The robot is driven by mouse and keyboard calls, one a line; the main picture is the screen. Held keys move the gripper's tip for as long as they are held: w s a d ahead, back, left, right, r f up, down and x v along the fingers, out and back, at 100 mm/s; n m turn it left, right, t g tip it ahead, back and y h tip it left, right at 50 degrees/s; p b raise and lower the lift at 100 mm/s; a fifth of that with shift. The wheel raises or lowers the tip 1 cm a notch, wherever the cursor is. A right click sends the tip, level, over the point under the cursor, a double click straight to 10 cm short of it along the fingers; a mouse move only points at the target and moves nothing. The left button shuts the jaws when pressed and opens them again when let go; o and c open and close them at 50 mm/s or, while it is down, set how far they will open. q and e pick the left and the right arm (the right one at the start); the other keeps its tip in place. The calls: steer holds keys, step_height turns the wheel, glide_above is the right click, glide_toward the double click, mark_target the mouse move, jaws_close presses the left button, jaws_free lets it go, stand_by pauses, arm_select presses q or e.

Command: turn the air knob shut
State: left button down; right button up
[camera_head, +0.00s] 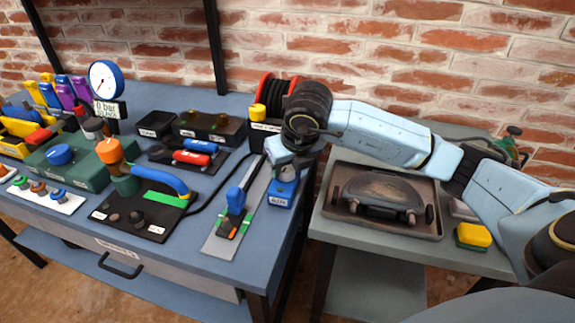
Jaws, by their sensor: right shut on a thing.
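My right gripper (284,172) reaches in from the right and points down over a small blue box (281,193) with a white label at the right end of the blue bench. It is shut on what appears to be the air knob on top of this box; the jaws hide the knob, so its turn angle cannot be told. The label is too small to read. A round pressure gauge (105,79) with a blue rim stands at the back left, with a "0 bar" sign (109,111) under it. My left gripper is not in view.
A red hose reel (276,88) stands behind my gripper. A blue-handled tool (238,200) on a grey plate lies just left of the blue box. A grey tray (340,222) sits on the right table near my forearm. A gap separates the tables.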

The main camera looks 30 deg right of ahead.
stand_by(0.4)
steer(key=o, duration=1)
steer(key=shift+r, duration=0.1)
steer(key=shift+s+r, duration=0.15)
steer(key=shift+r, duration=0.15)
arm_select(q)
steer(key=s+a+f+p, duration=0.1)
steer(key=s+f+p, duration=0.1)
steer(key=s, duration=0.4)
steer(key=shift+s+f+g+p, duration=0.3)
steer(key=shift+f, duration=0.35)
arm_select(e)
steer(key=v, duration=1.2)
steer(key=shift+s+r, duration=0.1)
steer(key=shift+r, duration=0.2)
